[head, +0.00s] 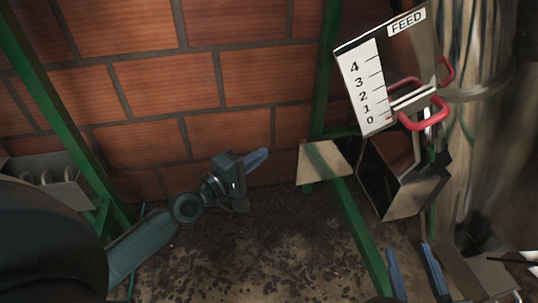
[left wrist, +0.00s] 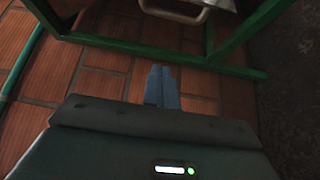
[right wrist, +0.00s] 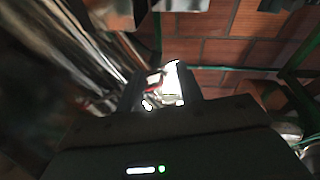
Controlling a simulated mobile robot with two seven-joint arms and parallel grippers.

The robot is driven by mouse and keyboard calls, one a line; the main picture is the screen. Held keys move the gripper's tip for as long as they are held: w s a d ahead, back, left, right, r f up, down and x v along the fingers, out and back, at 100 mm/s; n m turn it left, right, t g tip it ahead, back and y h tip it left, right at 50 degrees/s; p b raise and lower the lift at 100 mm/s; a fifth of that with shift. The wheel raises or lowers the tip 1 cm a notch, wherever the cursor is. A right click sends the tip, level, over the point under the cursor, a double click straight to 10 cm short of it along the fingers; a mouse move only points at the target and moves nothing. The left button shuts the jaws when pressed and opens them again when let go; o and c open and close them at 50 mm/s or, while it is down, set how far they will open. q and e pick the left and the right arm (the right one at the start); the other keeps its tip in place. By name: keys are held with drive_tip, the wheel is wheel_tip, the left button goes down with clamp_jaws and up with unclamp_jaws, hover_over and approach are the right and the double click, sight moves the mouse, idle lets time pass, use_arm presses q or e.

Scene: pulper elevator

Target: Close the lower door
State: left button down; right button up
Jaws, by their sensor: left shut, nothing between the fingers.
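A metal chute (head: 400,178) with a dark, open-looking inside hangs below the white FEED scale panel (head: 362,85) in the head view. Its angled plates may include the lower door, but I cannot tell which plate that is. A red handle (head: 424,114) sits at the panel's lower right. My left gripper (head: 264,155) is shut and empty, in front of the brick wall, left of the chute and apart from it. Its closed fingers (left wrist: 162,85) also show in the left wrist view. My right gripper (head: 412,272) is open and empty below the chute.
Green frame bars (head: 355,225) cross between my left gripper and the chute. A pale metal plate (head: 322,165) sits on the frame. A wooden post (head: 480,130) stands at the right. The brick wall (head: 165,95) closes off the back. The debris-strewn floor (head: 270,255) is otherwise open.

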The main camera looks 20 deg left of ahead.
sight(318, 160)
use_arm(q)
drive_tip(key=w+d+p, duration=0.1)
drive_tip(key=w+d, duration=0.4)
drive_tip(key=d, duration=0.1)
use_arm(e)
drive_tip(key=shift+d, duration=0.1)
idle(0.3)
drive_tip(key=shift+s+f, duration=0.1)
drive_tip(key=shift+s, duration=0.15)
